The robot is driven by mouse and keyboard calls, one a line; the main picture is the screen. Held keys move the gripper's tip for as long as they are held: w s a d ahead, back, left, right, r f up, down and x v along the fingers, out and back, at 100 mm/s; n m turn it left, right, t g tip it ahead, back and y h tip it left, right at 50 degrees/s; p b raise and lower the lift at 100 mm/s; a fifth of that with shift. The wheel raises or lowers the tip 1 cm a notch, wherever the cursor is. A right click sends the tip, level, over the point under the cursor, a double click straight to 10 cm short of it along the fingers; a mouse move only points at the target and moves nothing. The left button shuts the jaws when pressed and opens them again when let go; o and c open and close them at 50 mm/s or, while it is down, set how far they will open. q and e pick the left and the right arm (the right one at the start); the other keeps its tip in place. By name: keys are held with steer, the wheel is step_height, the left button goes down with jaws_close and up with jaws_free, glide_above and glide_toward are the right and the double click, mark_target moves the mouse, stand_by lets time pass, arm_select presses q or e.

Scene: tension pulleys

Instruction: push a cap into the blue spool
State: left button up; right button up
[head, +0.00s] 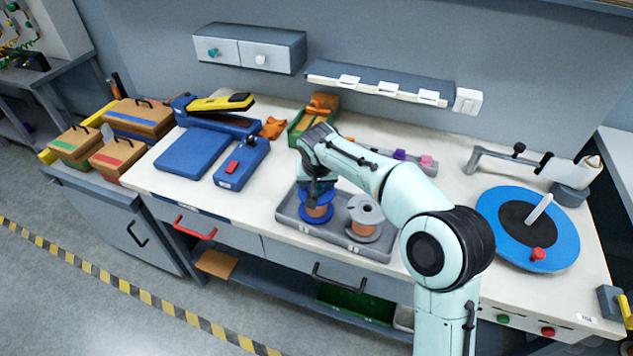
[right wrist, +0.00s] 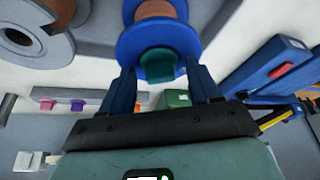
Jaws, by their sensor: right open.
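The blue spool (head: 316,214), wound with copper-coloured wire, stands in the left part of a grey tray (head: 288,212). It also shows in the right wrist view (right wrist: 140,42). A teal cap (right wrist: 158,63) sits at the middle of the spool's blue flange; how deep it is seated I cannot tell. My right gripper (head: 318,192) is just above the blue spool, pointing down. In the right wrist view its fingers (right wrist: 162,77) are open, one on each side of the cap, with gaps between. In the head view the gripper hides the spool's top. My left gripper is not in view.
A grey spool (head: 364,209) stands beside the blue one in the tray. A rack behind my arm holds a pink cap (head: 426,161) and a purple cap (head: 399,154). A blue box with a red switch (head: 232,167) lies left; a blue turntable (head: 560,235) is right.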

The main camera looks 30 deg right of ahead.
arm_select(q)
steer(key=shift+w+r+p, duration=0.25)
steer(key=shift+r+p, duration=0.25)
arm_select(e)
steer(key=v, duration=1.3)
steer(key=shift+r, duration=0.2)
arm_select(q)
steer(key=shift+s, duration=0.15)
arm_select(e)
steer(key=shift+a+f, duration=0.1)
